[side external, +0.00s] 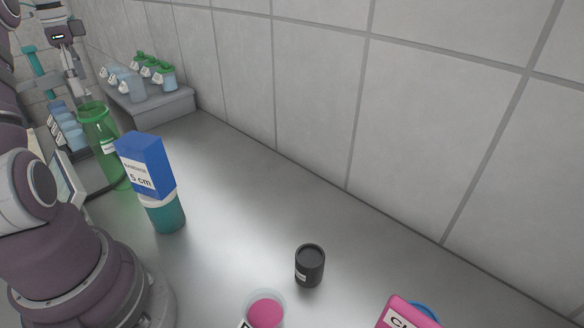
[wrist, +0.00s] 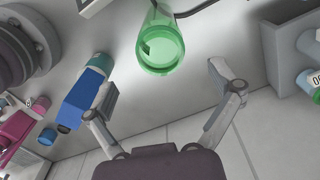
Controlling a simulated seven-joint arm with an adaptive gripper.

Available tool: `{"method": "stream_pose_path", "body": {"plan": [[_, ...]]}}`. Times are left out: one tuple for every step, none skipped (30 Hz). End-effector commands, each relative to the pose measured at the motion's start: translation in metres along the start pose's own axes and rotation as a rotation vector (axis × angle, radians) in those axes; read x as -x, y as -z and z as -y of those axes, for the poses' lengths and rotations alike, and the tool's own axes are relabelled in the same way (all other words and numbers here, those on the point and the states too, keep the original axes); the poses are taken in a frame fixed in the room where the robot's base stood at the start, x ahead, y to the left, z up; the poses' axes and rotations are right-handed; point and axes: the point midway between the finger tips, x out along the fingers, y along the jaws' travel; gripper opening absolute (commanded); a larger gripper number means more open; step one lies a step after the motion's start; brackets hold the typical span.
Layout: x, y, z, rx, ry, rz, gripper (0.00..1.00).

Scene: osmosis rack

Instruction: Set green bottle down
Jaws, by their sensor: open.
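The green bottle (side external: 106,150) stands upright on the counter at the left in the side view, behind the blue box. In the wrist view the green bottle (wrist: 160,48) shows its round open mouth, just beyond my fingertips. My gripper (wrist: 160,80) is open, with a wide gap between its two fingers and nothing held. In the side view my gripper (side external: 75,88) is just above the bottle's mouth, with its fingers partly hidden.
A blue box (side external: 146,165) on a teal-filled container (side external: 165,214) stands close to the bottle. A step (side external: 160,106) with several small bottles is at the back. A black cup (side external: 309,265) and a pink-filled cup (side external: 265,312) stand nearer the front. The middle counter is clear.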

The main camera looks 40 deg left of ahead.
Motion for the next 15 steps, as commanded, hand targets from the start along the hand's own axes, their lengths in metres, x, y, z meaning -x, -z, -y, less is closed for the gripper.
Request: {"method": "stream_pose_path", "body": {"plan": [[0.005,0.008,-0.004,-0.003,0.01,-0.004,0.9],[0.009,0.017,-0.008,0.001,0.019,-0.009,0.9],[0.015,0.033,-0.017,0.004,0.038,-0.019,0.9],[0.021,0.048,-0.027,0.011,0.055,-0.031,0.9],[0.027,0.063,-0.039,0.019,0.073,-0.046,0.9],[0.034,0.083,-0.06,0.036,0.097,-0.072,0.9],[0.038,0.097,-0.077,0.048,0.114,-0.096,0.9],[0.041,0.108,-0.095,0.062,0.129,-0.122,0.9],[0.043,0.12,-0.121,0.082,0.145,-0.162,0.9],[0.044,0.126,-0.141,0.098,0.151,-0.194,0.9],[0.043,0.131,-0.161,0.115,0.156,-0.228,0.9],[0.04,0.133,-0.186,0.135,0.156,-0.275,0.9],[0.037,0.133,-0.204,0.152,0.152,-0.309,0.9],[0.033,0.131,-0.219,0.167,0.144,-0.341,0.9],[0.026,0.128,-0.237,0.185,0.13,-0.381,0.9]]}}
